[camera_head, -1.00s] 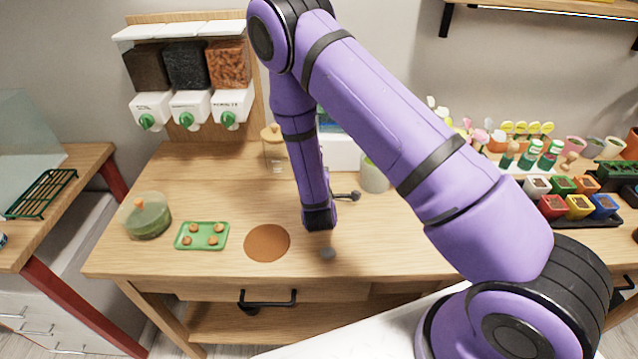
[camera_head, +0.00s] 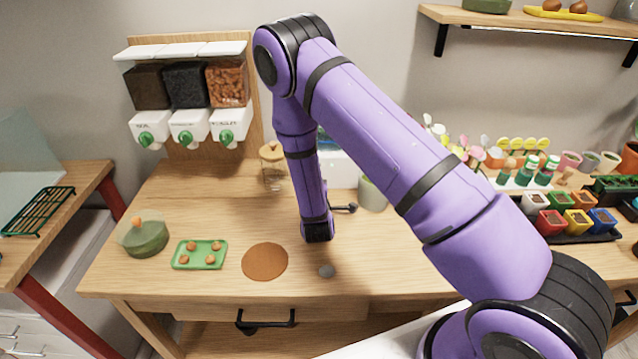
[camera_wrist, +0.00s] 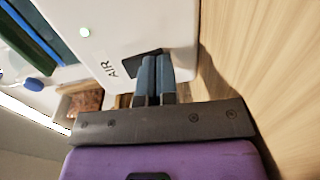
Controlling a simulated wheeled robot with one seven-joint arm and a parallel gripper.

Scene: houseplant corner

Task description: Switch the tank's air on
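A dark switch or recess (camera_wrist: 141,64) lies beside the lettering. My gripper (camera_wrist: 158,60) has its two blue-grey fingers together with nothing visible between them. The fingertips are at the dark switch and partly cover it. I cannot tell whether they touch it or how the switch is set. In the head view the white base (camera_head: 343,170) is mostly behind my arm, and my fingers are hidden.
On the wooden table (camera_head: 215,195) stand a glass jar (camera_head: 272,170), a green pot (camera_head: 146,238), a green tray (camera_head: 200,255), a brown mat (camera_head: 265,262) and a pale cup (camera_head: 371,195). Dispensers (camera_head: 188,125) hang at the back left. Coloured pots (camera_head: 578,222) fill the right.

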